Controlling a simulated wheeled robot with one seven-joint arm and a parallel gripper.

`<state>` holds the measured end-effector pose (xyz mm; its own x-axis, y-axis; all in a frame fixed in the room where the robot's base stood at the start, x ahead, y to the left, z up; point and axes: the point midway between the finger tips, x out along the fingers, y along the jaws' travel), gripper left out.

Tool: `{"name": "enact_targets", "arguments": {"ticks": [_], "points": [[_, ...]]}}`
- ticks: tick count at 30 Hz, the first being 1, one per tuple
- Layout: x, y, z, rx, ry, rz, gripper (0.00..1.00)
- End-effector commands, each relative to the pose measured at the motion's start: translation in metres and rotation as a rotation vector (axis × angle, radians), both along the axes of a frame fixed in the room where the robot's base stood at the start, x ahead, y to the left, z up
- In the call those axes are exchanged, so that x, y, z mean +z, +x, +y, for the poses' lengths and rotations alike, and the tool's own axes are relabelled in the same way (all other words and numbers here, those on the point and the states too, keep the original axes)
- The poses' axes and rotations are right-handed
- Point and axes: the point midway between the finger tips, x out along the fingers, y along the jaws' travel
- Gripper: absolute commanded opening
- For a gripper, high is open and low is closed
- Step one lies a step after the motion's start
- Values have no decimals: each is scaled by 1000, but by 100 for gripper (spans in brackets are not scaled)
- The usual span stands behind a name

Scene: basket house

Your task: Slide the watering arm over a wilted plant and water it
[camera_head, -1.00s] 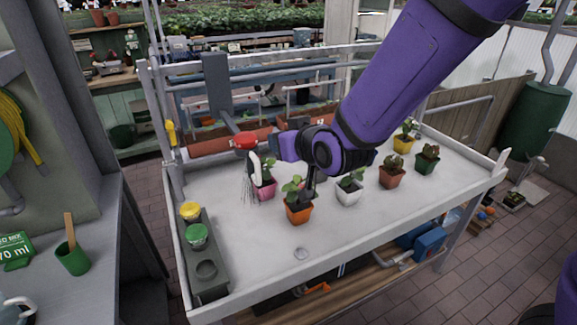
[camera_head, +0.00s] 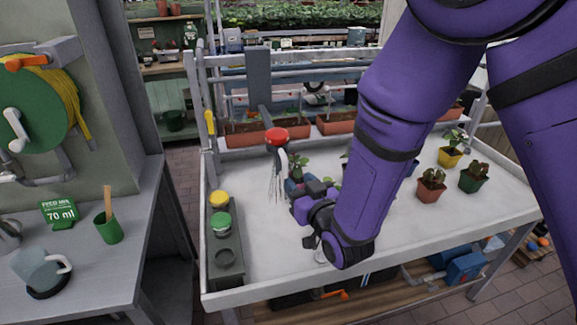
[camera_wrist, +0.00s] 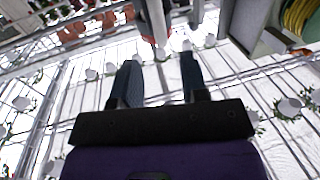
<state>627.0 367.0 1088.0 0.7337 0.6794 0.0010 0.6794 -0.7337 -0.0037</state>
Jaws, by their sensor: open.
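The watering arm has a red head (camera_head: 277,136) with a pale nozzle (camera_head: 283,157), beside a grey post (camera_head: 258,85) at the back of the bench. Thin streams (camera_head: 274,182) hang below the nozzle. A green plant (camera_head: 300,165) shows just right of the nozzle, its pot mostly hidden by my gripper. My gripper (camera_head: 309,188) is low over the bench, in front and to the right of the streams. In the wrist view, my gripper (camera_wrist: 158,80) has its two fingers spread with nothing between them. Which plant is wilted, I cannot tell.
A brown-red pot (camera_head: 431,188), a green pot (camera_head: 474,178) and a yellow pot (camera_head: 450,157) stand on the right of the bench (camera_head: 400,235). A grey holder with yellow (camera_head: 219,198) and green (camera_head: 221,221) caps is at left. My arm hides the middle.

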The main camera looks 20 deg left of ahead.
Motion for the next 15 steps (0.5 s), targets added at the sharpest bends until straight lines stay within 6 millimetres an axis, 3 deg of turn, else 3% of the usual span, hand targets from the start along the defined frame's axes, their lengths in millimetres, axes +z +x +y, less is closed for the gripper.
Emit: {"name": "enact_targets", "arguments": {"ticks": [9, 15], "points": [[0, 41, 38, 0, 0, 0, 41], [0, 55, 50, -1, 1, 1, 41]]}}
